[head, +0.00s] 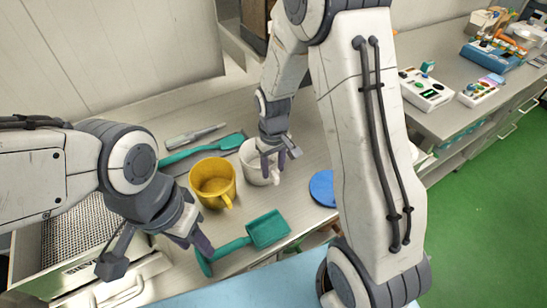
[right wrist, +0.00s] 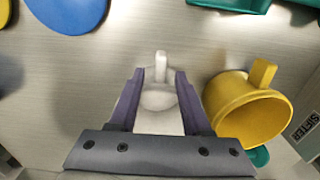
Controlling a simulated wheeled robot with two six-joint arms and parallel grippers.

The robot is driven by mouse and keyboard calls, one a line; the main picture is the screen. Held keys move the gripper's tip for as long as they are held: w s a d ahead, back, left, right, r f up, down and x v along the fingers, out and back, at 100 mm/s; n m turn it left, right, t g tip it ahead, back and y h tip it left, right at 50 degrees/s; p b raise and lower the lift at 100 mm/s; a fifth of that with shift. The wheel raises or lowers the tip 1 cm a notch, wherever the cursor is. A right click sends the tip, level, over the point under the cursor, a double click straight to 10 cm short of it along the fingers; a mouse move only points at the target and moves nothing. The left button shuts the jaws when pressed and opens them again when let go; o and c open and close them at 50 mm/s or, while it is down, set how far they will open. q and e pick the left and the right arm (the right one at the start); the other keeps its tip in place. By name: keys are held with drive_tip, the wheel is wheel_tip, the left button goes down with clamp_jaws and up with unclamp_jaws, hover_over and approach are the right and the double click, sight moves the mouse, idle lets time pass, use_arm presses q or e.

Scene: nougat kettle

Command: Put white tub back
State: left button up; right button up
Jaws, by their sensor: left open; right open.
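The white tub (head: 251,168) stands upright on the counter, right of the yellow tub. My right gripper (head: 278,162) is open at the white tub's right side, with fingers low at its rim. In the right wrist view the white tub (right wrist: 158,98) shows between the two open purple fingers, its handle pointing up in the picture. Whether the fingers touch it I cannot tell. My left gripper (head: 193,243) is open and empty, low near the teal scoop's handle.
The yellow tub (head: 213,182) stands close left of the white tub. A teal scoop (head: 268,229) lies in front, and a second teal tool (head: 205,150) and a grey tool (head: 193,137) lie behind. A blue disc (head: 322,188) is at the right. A mesh-topped sifter box (head: 88,225) is at the left.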

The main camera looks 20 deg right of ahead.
wheel_tip(320, 180, up, 5)
drive_tip(key=shift+f, duration=0.1)
drive_tip(key=s+a+r+n, duration=0.1)
drive_tip(key=s+a+r, duration=0.2)
drive_tip(key=s, duration=0.4)
drive_tip(key=s+a+r+n, duration=0.2)
drive_tip(key=s+a+r, duration=0.1)
drive_tip(key=s+a, duration=0.2)
drive_tip(key=s+a+r+n+y, duration=0.1)
drive_tip(key=s+a+r+n, duration=0.1)
drive_tip(key=s, duration=0.7)
drive_tip(key=shift+s+a+r, duration=0.35)
drive_tip(key=shift+a+r, duration=0.35)
drive_tip(key=shift+a, duration=0.2)
